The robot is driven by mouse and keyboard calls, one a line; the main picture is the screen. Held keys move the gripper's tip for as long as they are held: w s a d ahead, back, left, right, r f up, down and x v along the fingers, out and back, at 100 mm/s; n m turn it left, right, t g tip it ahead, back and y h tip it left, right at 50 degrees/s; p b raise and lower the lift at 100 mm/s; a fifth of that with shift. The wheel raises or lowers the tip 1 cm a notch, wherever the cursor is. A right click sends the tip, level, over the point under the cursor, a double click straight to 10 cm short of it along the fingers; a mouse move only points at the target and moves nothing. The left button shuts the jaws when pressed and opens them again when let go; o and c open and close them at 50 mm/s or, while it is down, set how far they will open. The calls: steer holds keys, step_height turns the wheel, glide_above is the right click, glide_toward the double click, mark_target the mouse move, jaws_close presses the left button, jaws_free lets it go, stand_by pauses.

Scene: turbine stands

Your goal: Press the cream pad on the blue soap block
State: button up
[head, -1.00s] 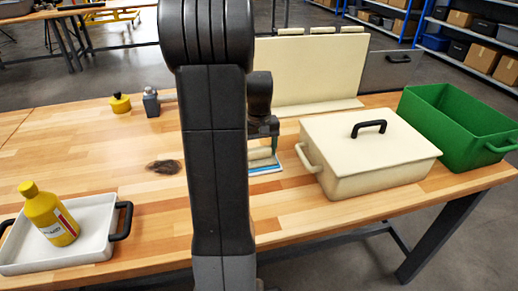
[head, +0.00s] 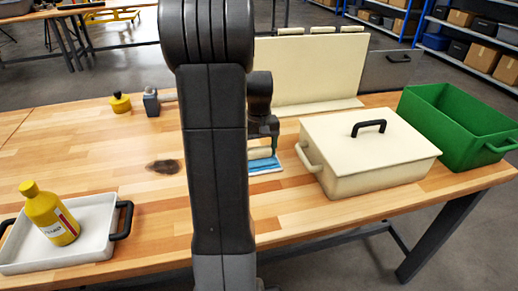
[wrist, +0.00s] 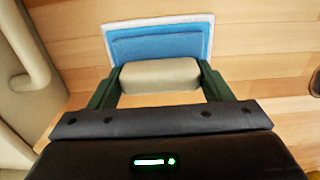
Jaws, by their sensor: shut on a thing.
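The cream pad (wrist: 160,74) is held between the two green fingers of my gripper (wrist: 158,84). The pad also shows in the head view (head: 260,153), behind my arm. The blue soap block (wrist: 162,47) lies flat on a white-edged base on the table. It shows in the head view (head: 265,165) just in front of the pad. In the wrist view the pad overlaps the block's near edge. Most of the block's top is uncovered. I cannot tell whether pad and block touch.
A cream lidded box (head: 365,155) stands close to the right, with a green bin (head: 455,125) beyond it. A cream upright panel (head: 305,72) stands behind. A dark stain (head: 165,167) marks the table. A white tray (head: 85,250) holds a yellow bottle (head: 48,212).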

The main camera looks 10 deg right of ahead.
mark_target(259, 148)
step_height(259, 148, up, 7)
steer(key=p, duration=0.5)
steer(key=shift+p, duration=0.4)
steer(key=shift+f, duration=0.1)
stand_by(0.3)
